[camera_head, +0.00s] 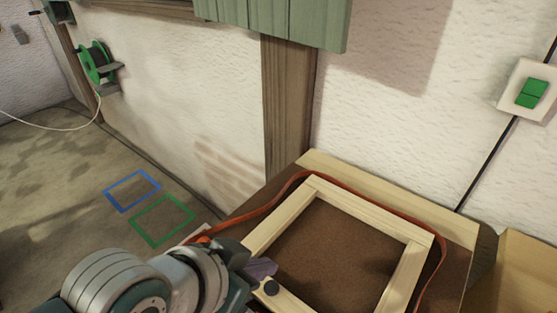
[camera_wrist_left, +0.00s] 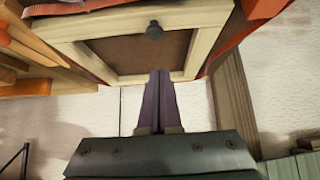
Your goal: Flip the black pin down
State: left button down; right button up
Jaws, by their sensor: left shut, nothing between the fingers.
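The black pin (camera_head: 271,287) is a small dark knob on the near bar of a pale wooden frame (camera_head: 375,217). In the left wrist view, the pin (camera_wrist_left: 154,30) shows its round head near the top, on a pale bar of the frame (camera_wrist_left: 205,38). My left gripper (camera_head: 263,268) comes in from the lower left, its purple fingers just beside the pin in the head view. In the wrist view its fingers (camera_wrist_left: 158,75) are together and empty, with the tips short of the pin. Contact with the frame cannot be told. My right gripper is not in view.
An orange-red strap (camera_head: 275,200) curves around the frame on the brown bench. A white wall with a wooden post (camera_head: 287,115) stands behind. A green switch (camera_head: 531,93) is at upper right, a cardboard-coloured box (camera_head: 528,265) at lower right. Floor outlines (camera_head: 162,220) lie left.

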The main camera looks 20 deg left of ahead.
pick_arm(q)
jog(key=p+v, duration=0.1)
jog(key=v, duration=0.7)
jog(key=shift+s+r+p, duration=0.2)
jog(key=shift+p, duration=0.1)
